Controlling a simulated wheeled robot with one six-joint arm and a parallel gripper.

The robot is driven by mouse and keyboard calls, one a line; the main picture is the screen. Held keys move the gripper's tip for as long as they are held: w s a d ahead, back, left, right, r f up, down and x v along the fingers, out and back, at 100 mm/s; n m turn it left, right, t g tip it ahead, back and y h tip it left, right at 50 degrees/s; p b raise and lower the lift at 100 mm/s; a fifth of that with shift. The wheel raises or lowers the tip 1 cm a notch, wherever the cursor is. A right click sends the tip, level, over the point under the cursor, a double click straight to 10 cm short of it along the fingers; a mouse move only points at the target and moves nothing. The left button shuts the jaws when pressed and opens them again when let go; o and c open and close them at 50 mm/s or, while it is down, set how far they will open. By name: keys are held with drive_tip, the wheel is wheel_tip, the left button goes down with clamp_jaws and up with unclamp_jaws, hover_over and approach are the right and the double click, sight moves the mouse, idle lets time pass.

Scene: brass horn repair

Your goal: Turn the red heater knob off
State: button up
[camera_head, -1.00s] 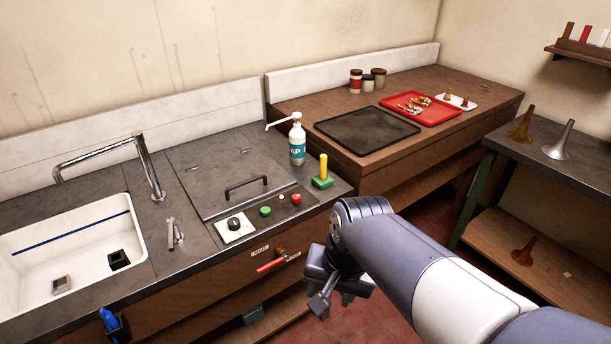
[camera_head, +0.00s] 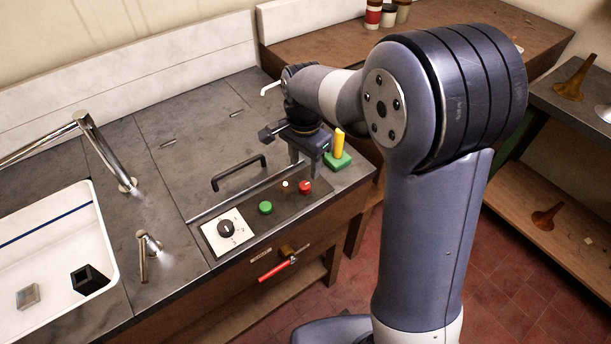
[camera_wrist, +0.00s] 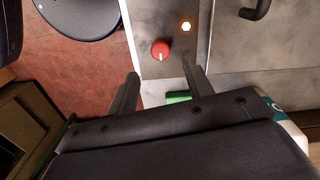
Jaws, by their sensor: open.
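The red heater knob (camera_head: 305,187) sits on the dark control strip at the counter's front, near its right end. In the wrist view the red knob (camera_wrist: 160,50) shows a white pointer mark, and a small glowing indicator light (camera_wrist: 186,27) is beside it. That light also shows in the head view (camera_head: 285,186). My gripper (camera_head: 305,165) points down just behind the knob, open and empty. In the wrist view the open fingers of my gripper (camera_wrist: 160,72) lie either side of the knob's line, with the knob beyond their tips. I see no contact; the height gap is unclear.
A green block with a yellow peg (camera_head: 338,160) stands close right of my gripper. A green button (camera_head: 265,208), a white dial plate (camera_head: 243,238) and a black lid handle (camera_head: 238,173) are to the left. A red-handled valve (camera_head: 278,270) sticks out below the counter.

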sight(305, 185)
wheel_tip(305, 185, down, 8)
drive_tip(key=shift+r+p, duration=0.25)
drive_tip(key=shift+p, duration=0.05)
drive_tip(key=shift+c, duration=0.4)
drive_tip(key=c, duration=0.9)
